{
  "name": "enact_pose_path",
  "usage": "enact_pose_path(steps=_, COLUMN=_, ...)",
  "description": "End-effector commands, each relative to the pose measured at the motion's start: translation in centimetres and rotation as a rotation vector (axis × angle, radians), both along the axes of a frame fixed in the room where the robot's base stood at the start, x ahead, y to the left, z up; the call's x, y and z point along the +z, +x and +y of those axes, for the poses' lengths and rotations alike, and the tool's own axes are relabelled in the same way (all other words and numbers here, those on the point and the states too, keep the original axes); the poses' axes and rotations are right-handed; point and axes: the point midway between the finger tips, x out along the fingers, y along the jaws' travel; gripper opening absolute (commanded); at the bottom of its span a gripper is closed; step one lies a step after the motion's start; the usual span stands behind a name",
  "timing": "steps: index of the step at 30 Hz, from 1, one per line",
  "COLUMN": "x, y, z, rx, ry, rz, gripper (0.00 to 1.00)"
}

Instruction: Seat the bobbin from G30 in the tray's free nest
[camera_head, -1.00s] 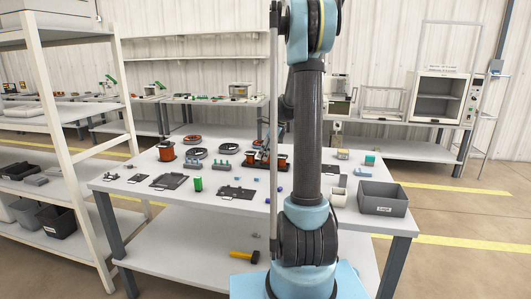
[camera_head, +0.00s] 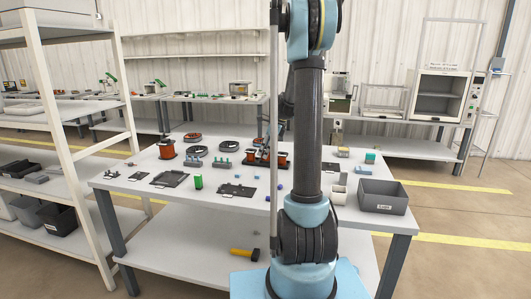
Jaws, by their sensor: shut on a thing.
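Copper-orange bobbins stand at the back middle of the table: one (camera_head: 251,155) left of my thin upright pole and one (camera_head: 282,158) beside my arm's column. They seem to sit in a dark low holder, perhaps the tray; its nests are too small to make out. My gripper (camera_head: 265,146) is a small dark shape among them, partly hidden by the pole and my arm. It is shut on what looks like a copper bobbin; where that bobbin's base is, I cannot tell. Another copper bobbin (camera_head: 166,149) stands at the back left. No G30 label is readable.
Dark rings (camera_head: 197,151) and a green-topped block (camera_head: 223,162) lie left of the bobbins. Flat black plates (camera_head: 170,179) and a green cylinder (camera_head: 198,182) lie nearer. A grey bin (camera_head: 383,196) stands at the right. A yellow hammer (camera_head: 245,254) lies on the lower shelf.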

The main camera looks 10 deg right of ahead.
Motion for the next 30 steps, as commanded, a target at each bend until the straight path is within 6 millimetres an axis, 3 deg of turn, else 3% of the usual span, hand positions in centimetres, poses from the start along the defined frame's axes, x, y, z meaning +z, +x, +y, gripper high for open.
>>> enact_pose_path(steps=30, x=-1.4, y=0.0, z=-0.1, rx=-0.001, ry=0.000, rz=0.000, gripper=0.12)
